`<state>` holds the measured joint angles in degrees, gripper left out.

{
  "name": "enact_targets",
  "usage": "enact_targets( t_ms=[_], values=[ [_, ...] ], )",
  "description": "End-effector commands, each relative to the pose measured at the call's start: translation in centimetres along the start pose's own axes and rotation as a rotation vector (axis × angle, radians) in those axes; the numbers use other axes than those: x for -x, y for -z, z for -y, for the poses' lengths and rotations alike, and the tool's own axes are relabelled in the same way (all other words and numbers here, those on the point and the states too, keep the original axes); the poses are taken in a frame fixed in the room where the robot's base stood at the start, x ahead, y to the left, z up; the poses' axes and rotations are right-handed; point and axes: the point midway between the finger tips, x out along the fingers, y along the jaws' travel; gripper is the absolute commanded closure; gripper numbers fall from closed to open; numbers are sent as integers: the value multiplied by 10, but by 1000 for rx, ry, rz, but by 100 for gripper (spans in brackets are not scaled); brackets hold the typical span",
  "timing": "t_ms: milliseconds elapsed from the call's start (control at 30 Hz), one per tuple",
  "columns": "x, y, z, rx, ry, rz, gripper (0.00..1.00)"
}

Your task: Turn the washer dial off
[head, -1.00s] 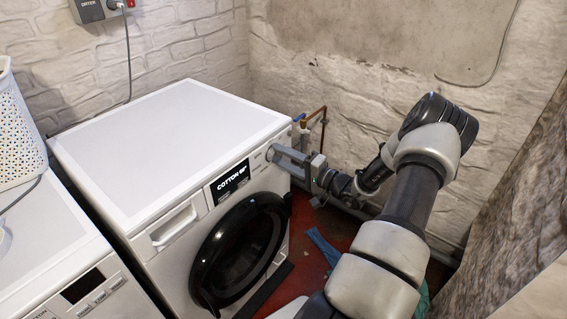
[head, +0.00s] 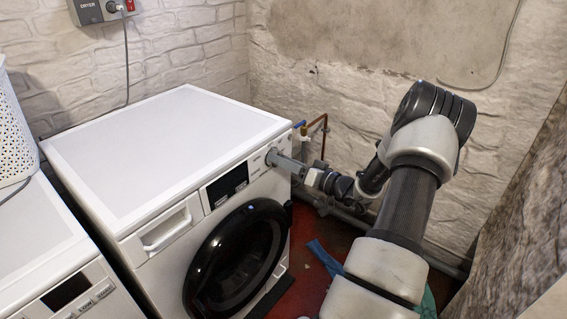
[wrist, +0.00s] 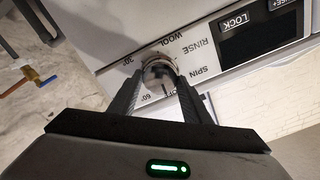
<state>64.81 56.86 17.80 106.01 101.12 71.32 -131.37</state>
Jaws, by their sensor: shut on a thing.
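The white washer (head: 165,150) stands with its round black door below the front panel. Its silver dial (wrist: 157,69) sits at the panel's right end, with labels such as 30°, WOOL, RINSE, SPIN and 60° around it. A label that looks like OFF is partly hidden below the dial. My gripper (wrist: 158,84) is shut on the dial, one finger on each side. In the head view my gripper (head: 287,163) reaches the dial from the right and covers most of it. The washer's display (head: 228,185) is dark.
Another white machine (head: 50,250) stands close on the left, with a white basket (head: 12,135) on top. Pipes (head: 318,130) run along the wall behind my gripper. A blue cloth (head: 325,258) lies on the red floor.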

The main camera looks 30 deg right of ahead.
Motion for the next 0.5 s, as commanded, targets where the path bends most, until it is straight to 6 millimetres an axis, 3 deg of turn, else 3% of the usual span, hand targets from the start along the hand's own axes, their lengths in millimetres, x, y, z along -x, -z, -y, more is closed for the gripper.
enact_targets(
  t_ms=[500],
  values=[
    [0, 0, 0, 90, 0, 0, 79]
  ],
)
